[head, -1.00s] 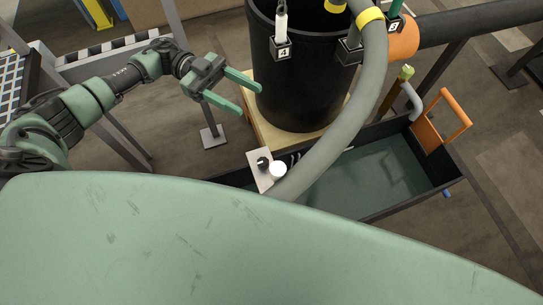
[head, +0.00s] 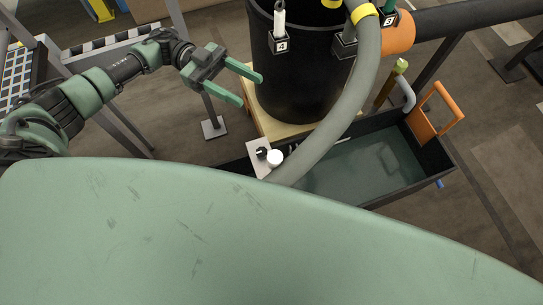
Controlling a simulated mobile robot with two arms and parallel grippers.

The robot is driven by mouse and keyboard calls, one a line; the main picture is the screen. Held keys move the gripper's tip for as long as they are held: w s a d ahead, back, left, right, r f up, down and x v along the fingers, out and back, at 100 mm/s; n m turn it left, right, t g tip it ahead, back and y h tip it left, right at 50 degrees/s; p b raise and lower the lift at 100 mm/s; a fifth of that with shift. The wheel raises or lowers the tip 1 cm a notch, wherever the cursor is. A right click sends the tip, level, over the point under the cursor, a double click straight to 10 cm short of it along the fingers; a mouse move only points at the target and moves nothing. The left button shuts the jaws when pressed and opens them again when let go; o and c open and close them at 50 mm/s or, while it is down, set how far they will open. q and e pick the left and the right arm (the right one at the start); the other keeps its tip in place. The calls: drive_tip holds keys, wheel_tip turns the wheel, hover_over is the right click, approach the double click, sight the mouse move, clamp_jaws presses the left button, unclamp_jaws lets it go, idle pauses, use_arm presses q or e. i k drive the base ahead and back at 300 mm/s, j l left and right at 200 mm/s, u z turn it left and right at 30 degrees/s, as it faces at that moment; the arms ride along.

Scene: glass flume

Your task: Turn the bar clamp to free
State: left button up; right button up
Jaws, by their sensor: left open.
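My left gripper (head: 250,91) is open and empty, its two green fingers spread beside the left side of the black barrel (head: 300,85). It hangs above the floor and the pale wooden base, and the gap to the barrel is hard to judge. I cannot pick out the bar clamp for certain. A white plate with a black knob (head: 262,153) and a round white cap (head: 275,158) sits at the trough's near left end, partly hidden by my green body. My right gripper is not in view.
A grey hose (head: 350,105) arches down past the barrel. A dark trough (head: 418,183) of water lies to the right, with an orange handle frame (head: 424,124) at its far end.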

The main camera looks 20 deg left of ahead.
sight(261, 152)
drive_tip(key=k+l, duration=1.15)
drive_tip(key=l, duration=0.15)
